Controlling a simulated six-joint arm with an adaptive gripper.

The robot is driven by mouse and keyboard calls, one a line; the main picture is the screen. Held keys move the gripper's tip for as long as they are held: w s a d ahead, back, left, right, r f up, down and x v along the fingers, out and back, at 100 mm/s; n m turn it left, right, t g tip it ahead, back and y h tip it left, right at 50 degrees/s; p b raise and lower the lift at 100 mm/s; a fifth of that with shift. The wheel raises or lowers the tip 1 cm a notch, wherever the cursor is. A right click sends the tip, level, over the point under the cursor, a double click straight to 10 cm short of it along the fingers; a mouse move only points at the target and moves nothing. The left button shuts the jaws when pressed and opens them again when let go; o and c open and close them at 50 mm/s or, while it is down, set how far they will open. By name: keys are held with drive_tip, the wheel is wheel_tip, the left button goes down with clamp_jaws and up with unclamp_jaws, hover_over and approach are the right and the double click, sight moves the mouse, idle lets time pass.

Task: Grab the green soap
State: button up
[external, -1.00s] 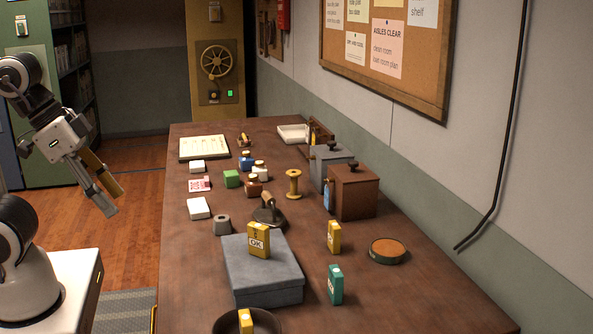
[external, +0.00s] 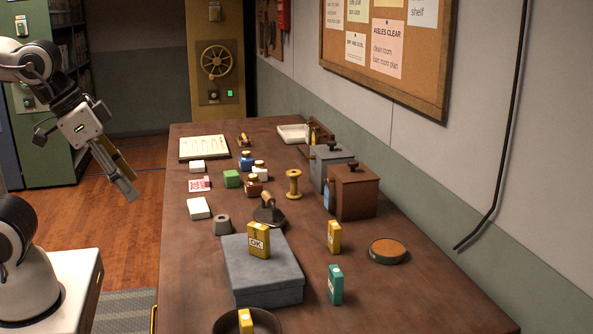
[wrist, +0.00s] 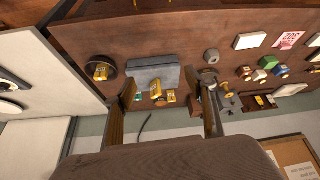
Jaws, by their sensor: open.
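A small green block (external: 232,179), which looks like the soap, lies on the wooden table left of a dark red bottle. It also shows in the wrist view (wrist: 266,62), at the upper right among small items. My gripper (external: 129,190) is open and empty, in the air left of the table and well apart from the green block. In the wrist view its two fingers (wrist: 167,92) frame the grey box area, with the green block outside them to the right.
A grey box (external: 262,279) with a yellow pack (external: 259,240) stands nearer the camera.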

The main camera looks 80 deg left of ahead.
drive_tip(key=w+a+r+n+g+y, duration=0.15)
drive_tip(key=w+a+n, duration=0.35)
drive_tip(key=w+a, duration=0.55)
drive_tip(key=n+g+y, duration=0.3)
drive_tip(key=n+y, duration=0.1)
drive_tip(key=n, duration=0.9)
hover_over(231, 173)
drive_tip(key=d, duration=0.4)
wheel_tip(231, 173, down, 18)
drive_tip(key=shift+s+a, duration=0.1)
drive_tip(key=shift+s, duration=0.1)
drive_tip(key=shift+f, duration=0.1)
drive_tip(key=shift+x, duration=1.25)
